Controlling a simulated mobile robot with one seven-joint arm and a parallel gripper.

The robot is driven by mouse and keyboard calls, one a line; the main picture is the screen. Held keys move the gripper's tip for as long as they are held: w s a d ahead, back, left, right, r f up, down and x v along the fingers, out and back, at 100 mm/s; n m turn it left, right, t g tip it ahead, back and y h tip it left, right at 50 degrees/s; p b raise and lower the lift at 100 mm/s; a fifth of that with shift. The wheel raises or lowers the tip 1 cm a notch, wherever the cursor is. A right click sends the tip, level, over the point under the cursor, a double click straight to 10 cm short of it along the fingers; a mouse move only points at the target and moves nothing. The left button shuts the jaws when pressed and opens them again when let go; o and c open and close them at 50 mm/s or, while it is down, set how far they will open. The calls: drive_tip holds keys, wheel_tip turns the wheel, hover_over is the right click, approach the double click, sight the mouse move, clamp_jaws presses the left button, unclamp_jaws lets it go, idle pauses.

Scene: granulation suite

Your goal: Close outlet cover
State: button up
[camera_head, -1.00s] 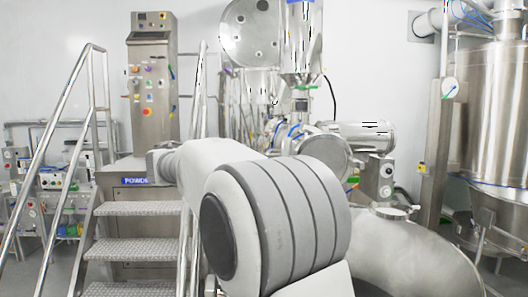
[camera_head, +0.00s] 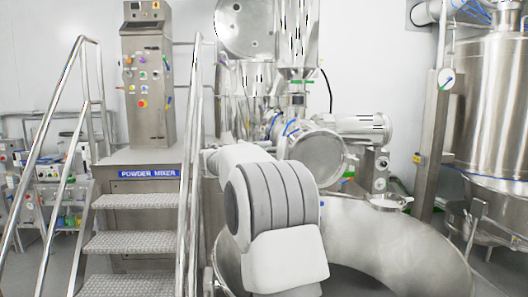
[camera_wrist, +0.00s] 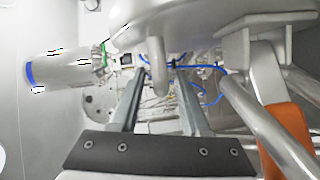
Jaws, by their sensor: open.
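A round metal cover (camera_head: 316,158) faces forward at the front end of a horizontal steel cylinder, centre right in the head view. I take it for the outlet cover, but cannot tell whether it is fully seated. In the wrist view, my gripper (camera_wrist: 160,76) is open, with two long grey fingers pointing forward. A curved metal handle (camera_wrist: 157,65) hangs from a large rounded steel part (camera_wrist: 190,18) and appears between the fingertips. I cannot tell whether either finger touches it. In the head view my arm hides the fingers.
Metal steps (camera_head: 130,243) with handrails and a control cabinet (camera_head: 148,85) stand at left. A large curved steel bowl (camera_head: 410,245) lies at lower right, with a tall tank (camera_head: 495,105) beyond. In the wrist view an orange part (camera_wrist: 288,128) and a steel tube (camera_wrist: 265,125) are at right.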

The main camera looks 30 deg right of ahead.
clamp_jaws()
idle(1.4)
